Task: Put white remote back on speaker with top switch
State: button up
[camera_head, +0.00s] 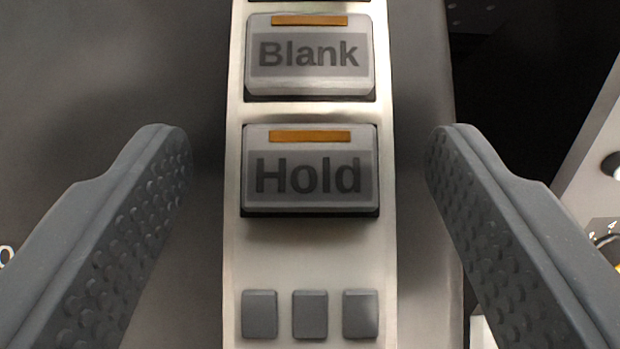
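A white remote (308,255) lies lengthwise up the middle of the view. It has large buttons marked "Blank" (309,57) and "Hold" (309,171), each with an orange bar, and a row of small grey buttons (309,314) below them. Its top and bottom ends are cut off by the frame. My gripper (308,160) is open, with one finger on each side of the remote and a clear gap to both edges. I cannot tell how high the fingers are above it. No speaker or top switch can be made out.
The remote lies over a dark grey surface (100,65), whose right edge shows near the right finger. Beyond it is a black area (520,90). A pale panel (590,175) with a knob, partly cut off, shows at the right edge.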

jog(key=shift+r, duration=0.15)
jog(key=shift+s+r, duration=0.35)
jog(key=shift+r, duration=0.1)
jog(key=b+v, duration=0.2)
jog(key=v, duration=0.8)
jog(key=shift+s+r+b, duration=0.25)
jog(key=shift+s+b, duration=0.05)
jog(key=s+r+t+b, duration=0.25)
jog(key=s+r, duration=0.25)
jog(key=r, duration=0.5)
jog(key=s+r+t+b, duration=0.1)
jog(key=s+r+b, duration=0.4)
jog(key=r, duration=0.6)
jog(key=s+r+t+b, duration=0.1)
jog(key=s+r+b, duration=0.1)
jog(key=s+r, duration=0.5)
jog(key=s+r+t+b, duration=0.2)
jog(key=s+r, duration=0.5)
jog(key=s, duration=0.9)
jog(key=shift+a+r+b, duration=0.15)
jog(key=shift+r+b, duration=0.2)
jog(key=shift+b, duration=0.15)
